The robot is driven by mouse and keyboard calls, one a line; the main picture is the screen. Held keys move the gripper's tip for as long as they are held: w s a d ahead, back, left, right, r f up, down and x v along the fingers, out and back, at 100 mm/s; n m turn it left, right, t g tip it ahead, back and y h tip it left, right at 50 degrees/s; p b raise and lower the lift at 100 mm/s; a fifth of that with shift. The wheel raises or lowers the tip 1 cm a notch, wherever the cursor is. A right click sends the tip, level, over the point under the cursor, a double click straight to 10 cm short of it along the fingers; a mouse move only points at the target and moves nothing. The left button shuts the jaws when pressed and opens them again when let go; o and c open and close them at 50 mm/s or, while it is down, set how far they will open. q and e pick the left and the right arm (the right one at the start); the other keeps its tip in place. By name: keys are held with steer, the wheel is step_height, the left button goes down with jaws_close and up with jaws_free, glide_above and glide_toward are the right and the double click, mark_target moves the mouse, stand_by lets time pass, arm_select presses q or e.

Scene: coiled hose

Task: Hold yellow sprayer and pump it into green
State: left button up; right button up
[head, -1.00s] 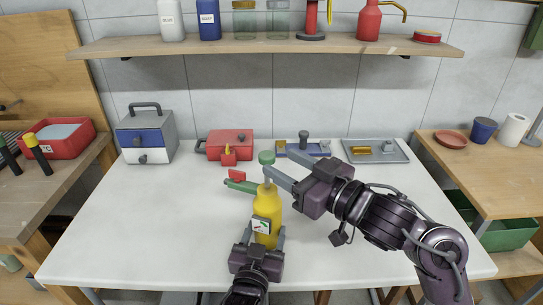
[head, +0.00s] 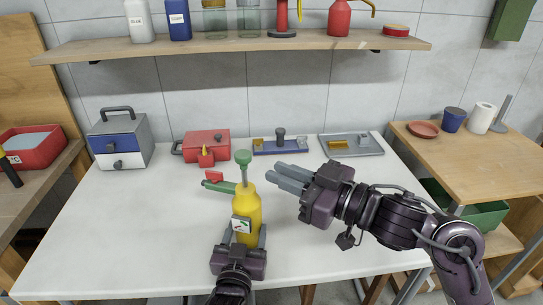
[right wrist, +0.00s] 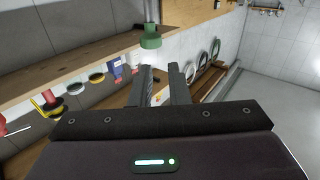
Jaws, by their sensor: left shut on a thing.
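The yellow sprayer (head: 247,212) stands upright near the front of the white table. Its green pump knob (head: 242,157) is up on a grey rod, and also shows in the right wrist view (right wrist: 151,38). A white square gauge (head: 242,226) with some green faces me; its reading is too small to tell. A green wand (head: 219,187) lies behind the bottle at left. My left gripper (head: 246,233) is shut on the bottle's lower body. My right gripper (head: 279,173) is open and empty, to the right of the knob and apart from it.
A wooden shelf (head: 232,46) with bottles hangs above. The table right of the sprayer is clear apart from my right arm.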

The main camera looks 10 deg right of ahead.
steer(key=w+a+n+g, duration=0.1)
steer(key=w+a+n+g+y, duration=0.1)
steer(key=n+g, duration=0.1)
steer(key=w+n+g, duration=0.1)
steer(key=shift+w+a+r+y, duration=0.25)
steer(key=shift+a+r+y, duration=0.1)
steer(key=shift+a+y, duration=0.05)
jaws_close()
steer(key=w+d+r+n+g, duration=0.4)
steer(key=d+r+g, duration=0.3)
steer(key=d+r, duration=0.1)
glide_above(243, 161)
steer(key=w+d, duration=0.1)
steer(key=d, duration=0.1)
step_height(243, 161, down, 3)
steer(key=shift+w+d+f+h, duration=0.1)
steer(key=shift+d+f+h, duration=0.05)
steer(key=shift+f, duration=0.8)
steer(key=shift+w+d+f+h, duration=0.1)
steer(key=shift+f+h, duration=0.05)
steer(key=shift+f, duration=0.75)
